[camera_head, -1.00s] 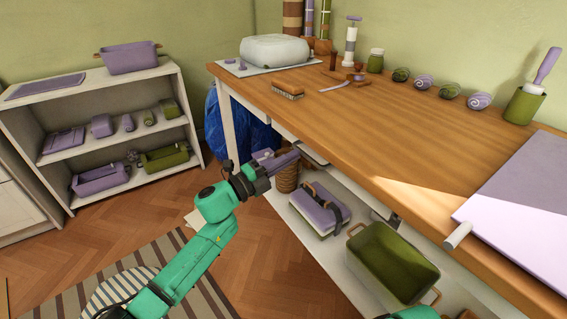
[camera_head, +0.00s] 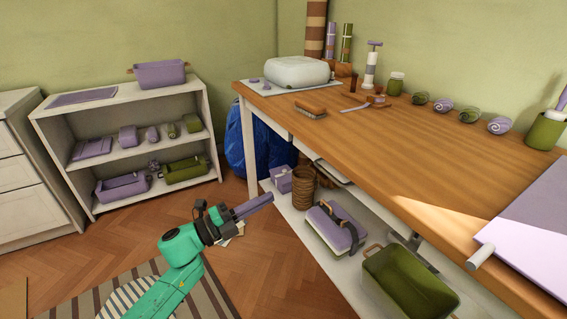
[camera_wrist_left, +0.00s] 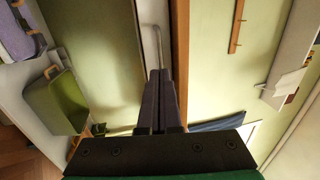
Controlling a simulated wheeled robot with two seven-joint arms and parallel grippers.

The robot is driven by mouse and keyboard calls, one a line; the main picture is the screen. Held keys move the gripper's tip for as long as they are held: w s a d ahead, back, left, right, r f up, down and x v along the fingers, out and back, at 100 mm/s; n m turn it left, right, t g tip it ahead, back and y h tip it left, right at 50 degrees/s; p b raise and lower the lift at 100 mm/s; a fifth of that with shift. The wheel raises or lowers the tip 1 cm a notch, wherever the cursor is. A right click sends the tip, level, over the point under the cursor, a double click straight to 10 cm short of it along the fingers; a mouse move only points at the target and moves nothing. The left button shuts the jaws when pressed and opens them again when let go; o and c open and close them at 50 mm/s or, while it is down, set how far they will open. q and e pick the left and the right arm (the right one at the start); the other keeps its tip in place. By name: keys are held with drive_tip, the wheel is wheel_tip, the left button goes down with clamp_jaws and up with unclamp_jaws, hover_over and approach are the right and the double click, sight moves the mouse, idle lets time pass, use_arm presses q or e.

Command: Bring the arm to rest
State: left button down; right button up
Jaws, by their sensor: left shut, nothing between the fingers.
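My left gripper (camera_head: 254,203) has purple fingers on a black wrist and a green arm. It is shut and empty, in the air in front of the workbench's left end, above the wood floor. In the left wrist view its fingers (camera_wrist_left: 160,85) lie together with nothing between them. My right gripper does not show in either view.
The wooden workbench (camera_head: 420,150) has a lower shelf with a green bin (camera_head: 410,285), a purple-topped bag (camera_head: 335,228) and a wicker basket (camera_head: 303,188). A white shelf unit (camera_head: 85,200) stands at the left. Bare floor (camera_head: 120,235) lies between them.

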use_arm(q)
drive_tip(key=s+a+f+n+t+y, duration=0.1)
drive_tip(key=a+f+n+t+y, duration=0.1)
drive_tip(key=a+f+n+y, duration=0.6)
drive_tip(key=a+f+n+t+y, duration=0.1)
drive_tip(key=f+n+y, duration=0.5)
drive_tip(key=n, duration=0.5)
drive_tip(key=s+a+f+n+g+y, duration=0.25)
drive_tip(key=s+f+n+g, duration=0.4)
drive_tip(key=s+f, duration=0.45)
drive_tip(key=s+a+f+g+p, duration=0.1)
drive_tip(key=s+a+g+p, duration=0.1)
drive_tip(key=s+p, duration=0.7)
drive_tip(key=s+a+f+n+g+p, duration=0.1)
drive_tip(key=s+a+f+g+p, duration=0.1)
drive_tip(key=s+p, duration=0.7)
drive_tip(key=s+a+f+g+p, duration=0.2)
drive_tip(key=s+p, duration=0.8)
drive_tip(key=s, duration=0.3)
drive_tip(key=shift+a, duration=0.25)
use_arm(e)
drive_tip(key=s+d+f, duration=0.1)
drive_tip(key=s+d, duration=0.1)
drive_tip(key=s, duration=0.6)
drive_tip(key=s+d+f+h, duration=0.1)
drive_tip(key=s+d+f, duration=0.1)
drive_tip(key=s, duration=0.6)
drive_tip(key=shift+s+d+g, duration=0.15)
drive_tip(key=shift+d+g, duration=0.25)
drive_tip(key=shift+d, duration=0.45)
